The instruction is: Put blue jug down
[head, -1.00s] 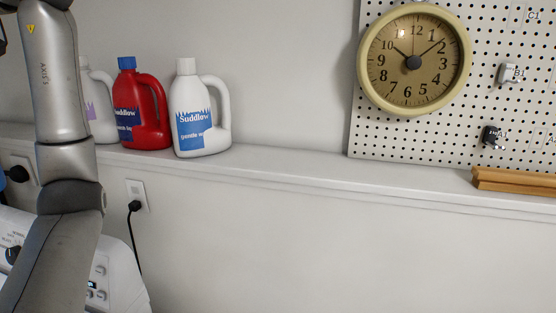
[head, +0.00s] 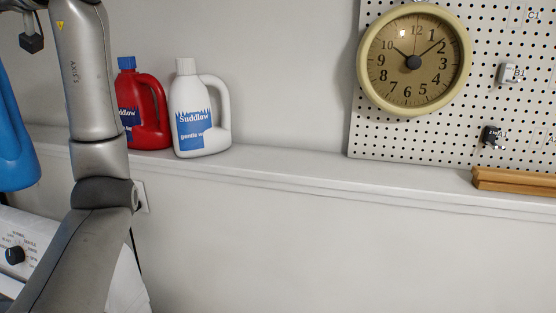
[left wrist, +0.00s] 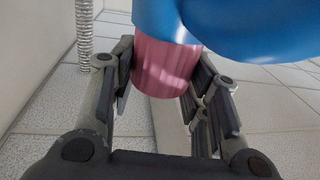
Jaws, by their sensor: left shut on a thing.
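The blue jug (head: 12,135) hangs at the left edge of the head view, partly cut off, in front of the ledge. In the left wrist view the jug's blue body (left wrist: 265,28) fills the top right, with its pink cap (left wrist: 166,68) below it. My left gripper (left wrist: 165,78) is shut on the pink cap, one finger on each side. In the head view my left arm crosses the left side, and its fingers are not visible there. My right gripper is in neither view.
A white ledge (head: 290,164) runs along the wall. A red jug (head: 150,112) and a white jug (head: 203,112) stand on it. The ledge is clear from the white jug to the wooden block (head: 515,182). A knobbed machine (head: 25,240) stands lower left.

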